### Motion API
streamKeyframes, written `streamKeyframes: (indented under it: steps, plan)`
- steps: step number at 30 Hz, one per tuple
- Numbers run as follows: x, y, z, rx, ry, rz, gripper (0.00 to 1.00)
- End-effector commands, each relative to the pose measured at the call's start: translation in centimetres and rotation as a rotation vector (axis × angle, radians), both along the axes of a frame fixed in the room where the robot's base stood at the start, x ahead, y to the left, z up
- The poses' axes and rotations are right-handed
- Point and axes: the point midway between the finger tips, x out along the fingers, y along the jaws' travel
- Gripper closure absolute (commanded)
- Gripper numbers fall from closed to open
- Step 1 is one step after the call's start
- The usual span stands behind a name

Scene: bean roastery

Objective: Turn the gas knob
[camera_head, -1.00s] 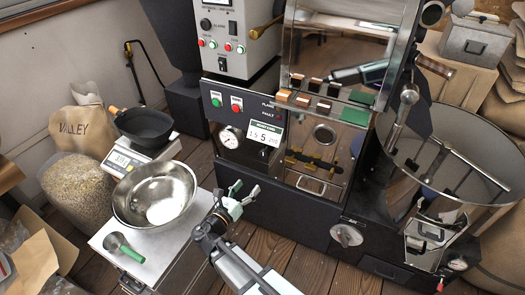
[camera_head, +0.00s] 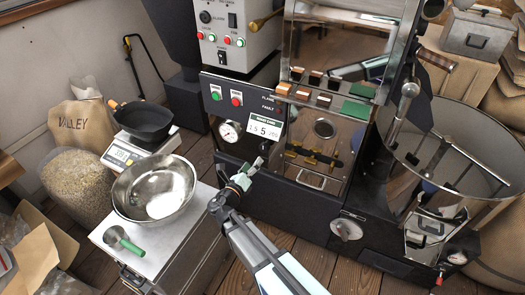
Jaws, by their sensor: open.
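My gripper (camera_head: 250,172) is open and empty in front of the lower part of this panel, below the gauge and tag. I cannot make out a gas knob there; the gripper may cover it. I cannot tell whether the fingers touch the panel. A silver round knob (camera_head: 345,228) sits low on the roaster, right of my arm and apart from the gripper; its small label is hard to read.
A steel bowl (camera_head: 155,208) and green-handled scoop (camera_head: 121,238) rest on a metal cabinet (camera_head: 185,238) left of my arm. A scale (camera_head: 122,156) bears a black pan (camera_head: 146,122). The cooling drum (camera_head: 465,200) stands at right. Wooden floor is open in front.

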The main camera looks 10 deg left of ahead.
Motion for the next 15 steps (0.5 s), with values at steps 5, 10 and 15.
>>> streamKeyframes:
  steps: [5,10,15]
  plan:
    - [3.7,-0.8,0.0,0.000,-0.002,-0.004,0.29]
    - [6.4,-1.4,0.0,0.001,-0.001,-0.002,0.29]
    - [8.1,-1.8,0.0,0.000,-0.001,-0.001,0.29]
